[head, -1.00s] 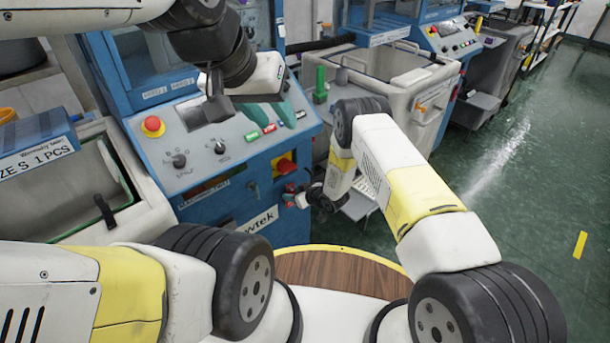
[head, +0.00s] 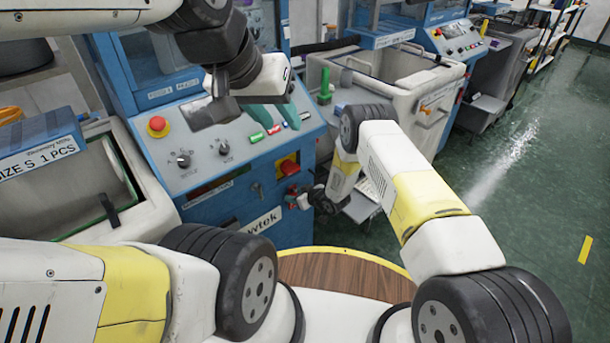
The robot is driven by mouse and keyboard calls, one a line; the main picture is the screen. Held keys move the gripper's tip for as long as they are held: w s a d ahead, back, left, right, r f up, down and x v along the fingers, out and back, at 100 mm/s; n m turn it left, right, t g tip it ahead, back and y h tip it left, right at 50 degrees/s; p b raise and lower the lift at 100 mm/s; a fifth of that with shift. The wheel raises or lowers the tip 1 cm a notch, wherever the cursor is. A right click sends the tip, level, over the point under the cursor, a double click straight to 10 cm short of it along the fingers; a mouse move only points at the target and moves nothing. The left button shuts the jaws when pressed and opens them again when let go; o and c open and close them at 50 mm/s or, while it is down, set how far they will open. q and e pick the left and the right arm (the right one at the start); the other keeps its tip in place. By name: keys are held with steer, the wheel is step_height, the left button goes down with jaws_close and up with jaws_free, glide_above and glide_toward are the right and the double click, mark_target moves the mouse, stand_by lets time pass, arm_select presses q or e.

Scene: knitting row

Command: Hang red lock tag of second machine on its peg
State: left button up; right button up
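The blue machine's sloped control panel (head: 205,165) is in front of me in the head view. A yellow and red switch (head: 287,167) sits at the panel's lower right. A small red piece (head: 293,189) shows just below it; I cannot tell whether it is the red lock tag. My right gripper (head: 304,200) is at the machine's front right, close beside this red piece; its fingers are small and dark, and any grip is unclear. The peg cannot be made out.
A red emergency button (head: 157,125) and dark knobs stand on the panel. A bin (head: 65,190) is at the left, and a pale cart (head: 405,85) stands beyond the machine. My round wooden-topped base (head: 340,275) is below. Green floor (head: 520,230) is free at the right.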

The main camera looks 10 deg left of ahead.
steer(key=o, duration=0.3)
